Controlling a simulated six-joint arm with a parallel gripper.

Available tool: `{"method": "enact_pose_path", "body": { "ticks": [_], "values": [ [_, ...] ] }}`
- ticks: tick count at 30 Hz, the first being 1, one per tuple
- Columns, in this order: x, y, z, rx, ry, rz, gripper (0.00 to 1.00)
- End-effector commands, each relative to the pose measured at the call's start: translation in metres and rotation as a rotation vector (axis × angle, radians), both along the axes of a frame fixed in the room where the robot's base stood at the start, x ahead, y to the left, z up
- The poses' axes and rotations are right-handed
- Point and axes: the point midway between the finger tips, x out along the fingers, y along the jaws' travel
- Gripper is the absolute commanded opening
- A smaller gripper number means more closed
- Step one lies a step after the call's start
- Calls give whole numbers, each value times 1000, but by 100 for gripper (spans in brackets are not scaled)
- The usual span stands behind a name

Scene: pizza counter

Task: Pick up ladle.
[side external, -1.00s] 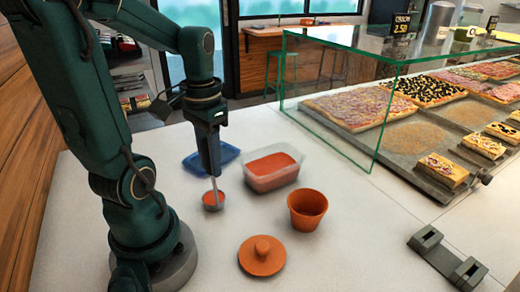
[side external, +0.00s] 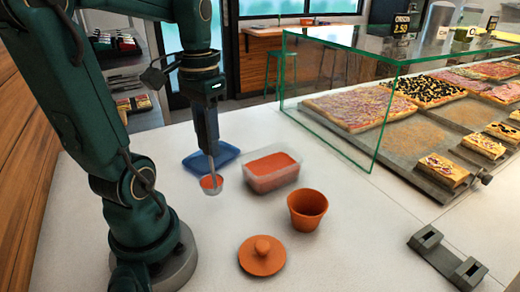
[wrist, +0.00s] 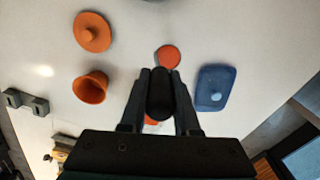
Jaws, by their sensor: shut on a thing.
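My gripper (side external: 209,151) points down and is shut on the handle of the ladle, whose bowl (side external: 211,184) hangs below it with red sauce inside. In the wrist view the dark end of the ladle's handle (wrist: 160,92) shows between the fingers, and the bowl with red sauce (wrist: 168,56) shows beyond them. The bowl is close to the white counter; I cannot tell whether it touches. My fingers hide most of the handle.
A clear container of red sauce (side external: 272,180) stands just right of the ladle. A blue lid (side external: 194,164) lies behind. An orange pot (side external: 307,226) and its orange lid (side external: 262,262) sit nearer the front. A glass case (side external: 330,110) with pizzas stands at right.

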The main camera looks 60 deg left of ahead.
Motion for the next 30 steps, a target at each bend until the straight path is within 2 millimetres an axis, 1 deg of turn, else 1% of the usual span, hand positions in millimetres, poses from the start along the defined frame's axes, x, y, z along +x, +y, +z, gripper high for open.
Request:
{"method": "enact_pose_path", "body": {
  "ticks": [6,15,24,30],
  "values": [
    [1,0,19,2,-3,0,0],
    [0,0,39,1,-3,0,0],
    [0,0,50,0,-2,0,0],
    [0,0,53,-1,-1,0,0]
  ]
}}
